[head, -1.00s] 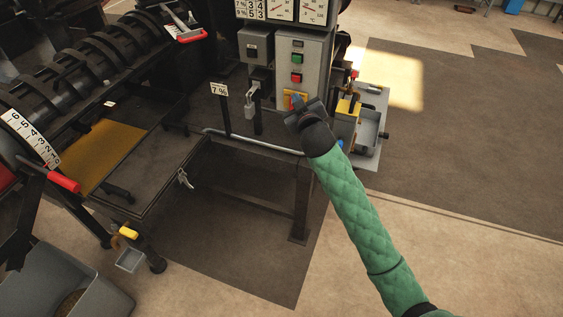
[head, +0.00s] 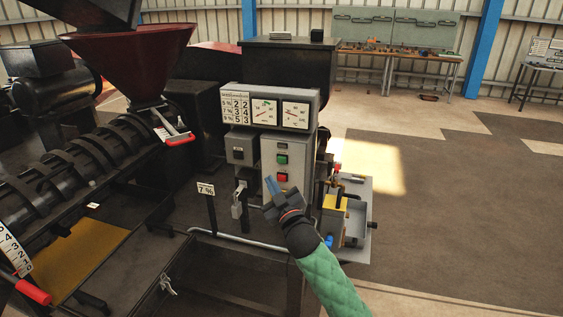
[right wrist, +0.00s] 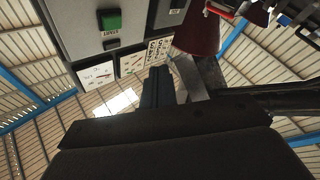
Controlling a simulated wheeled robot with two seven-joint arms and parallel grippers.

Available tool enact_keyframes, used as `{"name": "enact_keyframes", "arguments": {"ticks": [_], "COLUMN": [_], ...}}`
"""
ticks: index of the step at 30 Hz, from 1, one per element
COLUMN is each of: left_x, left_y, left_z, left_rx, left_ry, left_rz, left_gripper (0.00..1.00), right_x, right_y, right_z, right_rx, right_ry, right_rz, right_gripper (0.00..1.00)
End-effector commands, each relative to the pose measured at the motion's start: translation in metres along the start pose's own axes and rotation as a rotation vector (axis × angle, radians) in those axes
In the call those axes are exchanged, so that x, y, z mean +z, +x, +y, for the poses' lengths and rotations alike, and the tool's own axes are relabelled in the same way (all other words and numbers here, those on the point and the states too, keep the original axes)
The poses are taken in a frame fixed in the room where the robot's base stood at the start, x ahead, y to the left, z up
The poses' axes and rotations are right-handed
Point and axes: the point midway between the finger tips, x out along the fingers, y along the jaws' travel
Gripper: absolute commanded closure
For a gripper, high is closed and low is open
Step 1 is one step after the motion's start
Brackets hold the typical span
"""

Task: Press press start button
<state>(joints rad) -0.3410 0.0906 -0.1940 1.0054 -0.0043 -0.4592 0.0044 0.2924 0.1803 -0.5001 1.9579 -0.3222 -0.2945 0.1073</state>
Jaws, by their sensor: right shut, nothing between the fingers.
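The grey control box (head: 298,152) carries a green button (head: 282,159) with a red button (head: 282,177) below it. I take the green one to be the press start button; its label is too small to read in the head view. The green button also shows in the right wrist view (right wrist: 111,22), at the upper left. My right gripper (head: 271,184) is shut and empty, its blue-grey fingers in front of the box's lower left part, below the green button and apart from it. The fingers show in the right wrist view (right wrist: 157,86). My left gripper is out of view.
A dial panel (head: 268,108) sits above the box. A yellow-topped unit (head: 334,203) stands to the right. The red hopper (head: 130,55) and black screw barrel (head: 75,170) fill the left.

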Motion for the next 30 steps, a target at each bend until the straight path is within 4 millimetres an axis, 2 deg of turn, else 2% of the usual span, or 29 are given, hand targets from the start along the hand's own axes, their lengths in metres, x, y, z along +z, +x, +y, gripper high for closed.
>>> {"name": "enact_keyframes", "arguments": {"ticks": [20,30], "left_x": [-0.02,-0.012], "left_y": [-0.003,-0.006], "left_z": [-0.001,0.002], "left_rx": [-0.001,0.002], "left_ry": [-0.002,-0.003], "left_rz": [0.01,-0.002], "left_gripper": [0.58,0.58], "right_x": [0.037,0.043], "right_y": [0.05,0.059], "right_z": [0.036,0.043], "right_rx": [0.0,0.0], "right_ry": [-0.002,0.0], "right_rz": [-0.001,0.0], "right_gripper": [1.0,1.0]}}
